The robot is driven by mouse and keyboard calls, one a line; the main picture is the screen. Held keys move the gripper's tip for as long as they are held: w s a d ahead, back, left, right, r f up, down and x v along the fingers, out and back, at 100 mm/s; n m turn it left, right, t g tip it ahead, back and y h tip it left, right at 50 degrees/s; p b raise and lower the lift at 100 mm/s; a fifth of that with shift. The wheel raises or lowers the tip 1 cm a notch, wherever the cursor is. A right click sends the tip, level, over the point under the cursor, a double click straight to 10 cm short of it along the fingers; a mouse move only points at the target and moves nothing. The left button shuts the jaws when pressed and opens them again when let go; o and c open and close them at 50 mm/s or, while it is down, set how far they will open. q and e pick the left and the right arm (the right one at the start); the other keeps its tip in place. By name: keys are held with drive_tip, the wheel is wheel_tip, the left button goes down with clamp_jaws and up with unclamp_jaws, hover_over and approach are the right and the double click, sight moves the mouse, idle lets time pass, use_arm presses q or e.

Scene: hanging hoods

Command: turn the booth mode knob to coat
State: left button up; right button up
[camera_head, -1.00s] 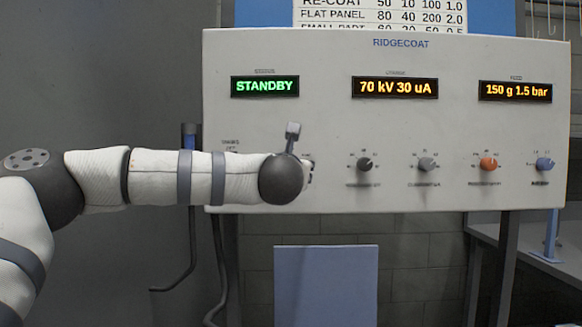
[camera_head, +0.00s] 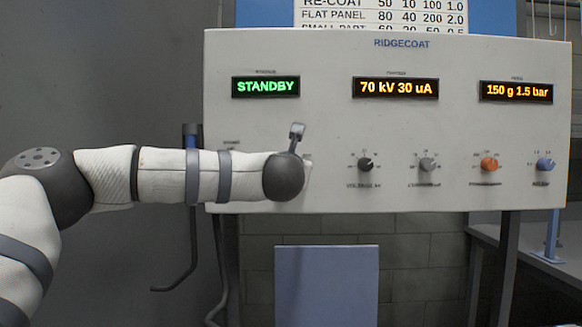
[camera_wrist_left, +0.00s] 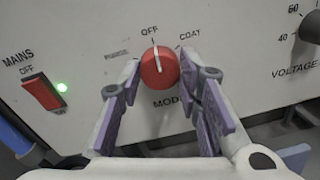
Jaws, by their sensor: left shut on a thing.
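The red mode knob (camera_wrist_left: 159,68) is on the panel front in the left wrist view. Its white pointer line is up, towards the OFF label (camera_wrist_left: 150,32); the COAT label (camera_wrist_left: 188,38) is to the upper right. My left gripper (camera_wrist_left: 162,80) has one purple-padded finger on each side of the knob and is shut on it. In the head view my left wrist covers the knob, and the green display (camera_head: 265,87) reads STANDBY. My right gripper is not in view.
The red mains switch (camera_wrist_left: 44,93) with a lit green lamp is left of the knob. The black voltage knob (camera_head: 365,165) and grey, orange and blue knobs run along the panel (camera_head: 330,125) to the right. A blue board (camera_head: 326,286) stands below the panel.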

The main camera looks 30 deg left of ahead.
use_arm(q)
drive_tip(key=m, duration=1)
drive_tip(key=shift+r+m+g, duration=0.1)
drive_tip(key=shift+m+g, duration=0.3)
idle(0.4)
drive_tip(key=o, duration=1.1)
drive_tip(key=shift+o, duration=0.2)
drive_tip(key=shift+s, duration=0.1)
